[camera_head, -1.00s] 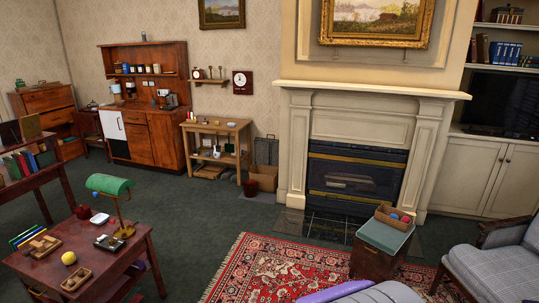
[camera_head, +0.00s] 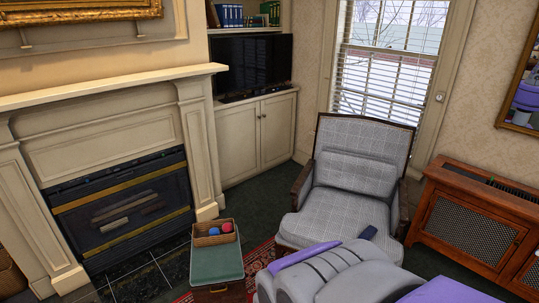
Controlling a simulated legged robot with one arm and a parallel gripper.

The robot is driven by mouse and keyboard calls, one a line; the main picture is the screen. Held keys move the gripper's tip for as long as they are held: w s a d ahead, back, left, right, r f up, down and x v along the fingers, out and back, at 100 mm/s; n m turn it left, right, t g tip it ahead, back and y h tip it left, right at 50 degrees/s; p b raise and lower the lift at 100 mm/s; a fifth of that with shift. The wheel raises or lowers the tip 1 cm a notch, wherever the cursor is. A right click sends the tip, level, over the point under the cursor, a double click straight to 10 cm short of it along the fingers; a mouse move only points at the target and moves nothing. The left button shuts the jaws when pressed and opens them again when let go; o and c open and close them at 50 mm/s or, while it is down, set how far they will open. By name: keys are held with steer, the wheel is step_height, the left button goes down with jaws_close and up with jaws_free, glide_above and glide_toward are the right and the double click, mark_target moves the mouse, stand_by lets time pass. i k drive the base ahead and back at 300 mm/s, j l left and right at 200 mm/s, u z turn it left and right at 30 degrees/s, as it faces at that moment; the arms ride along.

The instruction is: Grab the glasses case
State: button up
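A small dark blue, elongated object (camera_head: 368,232), which looks like the glasses case, lies on the right side of the armchair's (camera_head: 352,185) seat, close to the right armrest. It is too small to make out any detail. Grey and purple parts of my own body fill the bottom centre and right, just in front of the chair, and hide part of the seat's front. I cannot make out gripper fingers in this view. Nothing is seen touching the dark blue object.
A green-topped box stool (camera_head: 216,262) holds a wicker basket (camera_head: 214,239) with red and blue balls, left of the chair. The fireplace (camera_head: 122,205) stands left. A wooden radiator cabinet (camera_head: 470,228) stands right of the chair. A strip of dark carpet (camera_head: 255,207) is clear behind the stool.

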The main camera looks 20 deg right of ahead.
mark_target(369, 234)
steer(key=i+z, duration=0.25)
steer(key=z, duration=0.25)
steer(key=i+z, duration=0.3)
steer(key=z, duration=0.2)
steer(key=i+j+z, duration=0.15)
steer(key=z, duration=0.35)
steer(key=i+j+z, duration=0.25)
steer(key=z, duration=0.25)
steer(key=i+j+z, duration=0.75)
steer(key=j+z, duration=0.25)
steer(key=l, duration=0.1)
